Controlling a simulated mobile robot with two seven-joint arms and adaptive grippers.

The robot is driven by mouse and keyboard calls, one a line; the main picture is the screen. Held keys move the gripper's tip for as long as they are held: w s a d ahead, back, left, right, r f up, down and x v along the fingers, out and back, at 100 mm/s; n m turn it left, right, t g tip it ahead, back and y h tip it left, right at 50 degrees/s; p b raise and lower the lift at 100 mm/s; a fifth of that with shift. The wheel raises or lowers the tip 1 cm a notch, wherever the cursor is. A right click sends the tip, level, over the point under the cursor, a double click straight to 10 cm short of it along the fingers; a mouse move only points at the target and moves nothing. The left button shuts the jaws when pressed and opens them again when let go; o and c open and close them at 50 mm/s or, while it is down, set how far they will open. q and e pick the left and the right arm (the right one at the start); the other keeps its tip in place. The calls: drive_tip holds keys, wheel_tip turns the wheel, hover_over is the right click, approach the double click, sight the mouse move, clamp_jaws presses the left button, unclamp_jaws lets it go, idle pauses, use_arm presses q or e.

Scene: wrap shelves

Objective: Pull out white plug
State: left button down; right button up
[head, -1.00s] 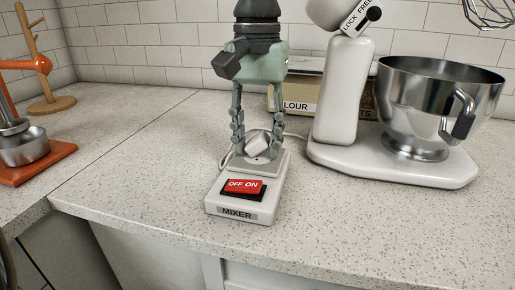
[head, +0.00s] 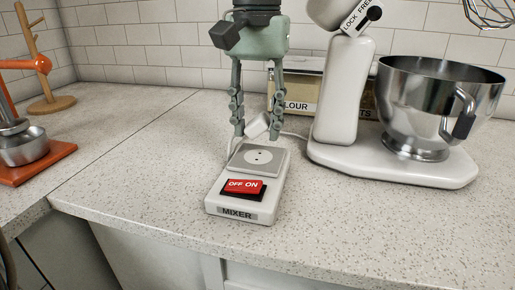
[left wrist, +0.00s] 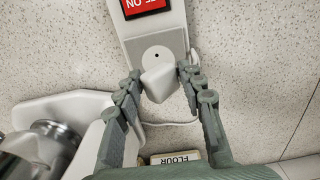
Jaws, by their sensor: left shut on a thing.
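The white plug (head: 257,126) is between the fingertips of my left gripper (head: 256,131), which is shut on it. The plug is tilted and clear of the round socket (head: 259,157) on the white switch box (head: 221,197), just behind and above it. The socket's face with its holes is bare. In the left wrist view the plug (left wrist: 160,84) sits between the two fingers (left wrist: 158,88) and covers part of the socket (left wrist: 155,56). My right gripper is in no view.
A white cord (head: 295,135) runs toward the white mixer (head: 343,92) with its steel bowl (head: 430,95) at right. A flour box (head: 297,96) stands behind. An orange-based device (head: 35,165) is at far left. The counter left of the switch box is clear.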

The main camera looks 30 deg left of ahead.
use_arm(q)
drive_tip(key=shift+r, duration=1.3)
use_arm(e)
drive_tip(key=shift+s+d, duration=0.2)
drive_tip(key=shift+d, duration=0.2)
